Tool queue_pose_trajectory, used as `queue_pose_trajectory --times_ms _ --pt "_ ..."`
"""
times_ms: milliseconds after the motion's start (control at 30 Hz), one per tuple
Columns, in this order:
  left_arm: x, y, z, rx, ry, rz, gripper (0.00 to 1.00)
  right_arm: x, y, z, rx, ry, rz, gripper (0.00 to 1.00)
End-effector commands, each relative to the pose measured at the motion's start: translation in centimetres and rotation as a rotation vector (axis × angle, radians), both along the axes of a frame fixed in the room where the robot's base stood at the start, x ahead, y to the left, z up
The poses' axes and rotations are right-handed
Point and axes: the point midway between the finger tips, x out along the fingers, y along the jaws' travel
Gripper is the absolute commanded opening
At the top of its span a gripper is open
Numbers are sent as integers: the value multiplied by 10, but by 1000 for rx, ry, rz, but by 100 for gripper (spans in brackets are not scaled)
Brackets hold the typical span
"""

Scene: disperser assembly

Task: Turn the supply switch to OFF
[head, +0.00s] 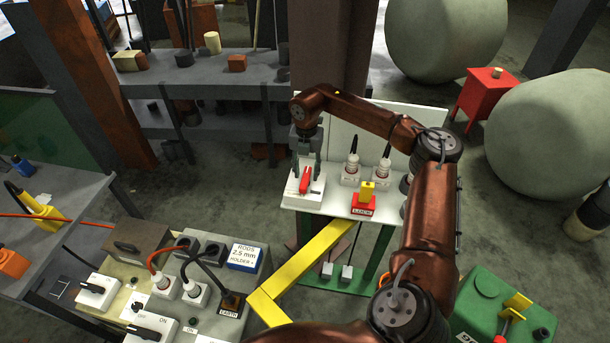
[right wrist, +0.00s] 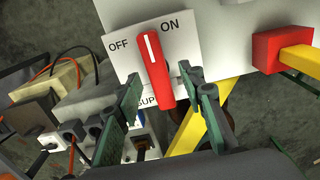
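The supply switch is a red handle (right wrist: 158,78) with a white line, on a white plate (right wrist: 190,48) marked OFF on the left and ON on the right. In the right wrist view its white-lined end points up between the two words, and the lower lettering is partly hidden. In the head view the red handle (head: 305,181) stands at the left end of the white panel. My right gripper (head: 305,166) is over it from above, fingers apart. In the wrist view the gripper (right wrist: 161,73) has one finger on each side of the handle, with visible gaps. My left gripper is not in view.
A red block with a yellow handle (head: 365,200) is to the right on the panel, with two white sockets (head: 351,170) behind. A yellow beam (head: 306,265) runs below. A bench with cables and a blue RODS box (head: 244,257) stands at the lower left.

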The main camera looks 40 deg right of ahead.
Motion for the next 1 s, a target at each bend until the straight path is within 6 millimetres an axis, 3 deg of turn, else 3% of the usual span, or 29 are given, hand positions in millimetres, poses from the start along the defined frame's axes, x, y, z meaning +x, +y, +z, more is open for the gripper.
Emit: queue_pose_trajectory --times_ms 200,467,1000 --pt "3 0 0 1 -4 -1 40 2 2 -18 1 -2 3 36" --pt "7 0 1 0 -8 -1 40 2 3 -20 2 -2 5 36" --pt "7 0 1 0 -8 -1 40 2 3 -19 3 -2 6 0"
